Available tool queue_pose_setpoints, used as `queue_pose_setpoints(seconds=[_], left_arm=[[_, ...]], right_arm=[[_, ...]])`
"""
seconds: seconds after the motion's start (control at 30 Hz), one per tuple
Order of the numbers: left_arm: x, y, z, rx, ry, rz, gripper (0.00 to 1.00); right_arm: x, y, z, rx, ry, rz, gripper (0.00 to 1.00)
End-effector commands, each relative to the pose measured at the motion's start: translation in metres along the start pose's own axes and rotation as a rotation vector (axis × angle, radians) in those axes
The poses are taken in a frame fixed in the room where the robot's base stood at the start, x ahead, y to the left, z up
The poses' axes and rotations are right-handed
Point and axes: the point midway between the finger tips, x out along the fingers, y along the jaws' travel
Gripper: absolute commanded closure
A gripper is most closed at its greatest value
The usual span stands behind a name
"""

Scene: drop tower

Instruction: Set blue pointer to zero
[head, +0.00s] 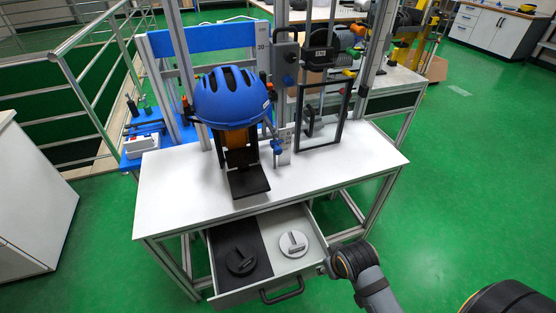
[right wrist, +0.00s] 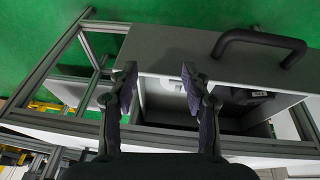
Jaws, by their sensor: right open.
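A blue lever-like part (head: 277,147), which may be the blue pointer, sits beside a small pale plate (head: 284,158) low on the drop tower. Its reading is too small to make out. A blue helmet (head: 230,97) rests on a stand on the white table (head: 175,195). My right gripper is open and empty in the right wrist view (right wrist: 158,75), close to the open drawer (right wrist: 160,50). In the head view my right arm reaches the drawer's right front corner; its fingertips are hard to make out. My left gripper is out of view.
The open drawer (head: 225,298) juts out under the table and holds a dark disc (head: 241,261) and a light grey disc (head: 293,243). A black-framed panel (head: 342,118) stands upright right of the helmet. The table's front right is clear.

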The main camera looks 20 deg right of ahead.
Motion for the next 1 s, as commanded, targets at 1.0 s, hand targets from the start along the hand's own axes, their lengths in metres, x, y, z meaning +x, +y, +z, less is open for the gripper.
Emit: queue_pose_setpoints(seconds=[1.0], left_arm=[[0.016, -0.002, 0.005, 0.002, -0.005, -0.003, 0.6]], right_arm=[[-0.06, -0.013, -0.291, 0.104, 1.252, -0.031, 0.52]])
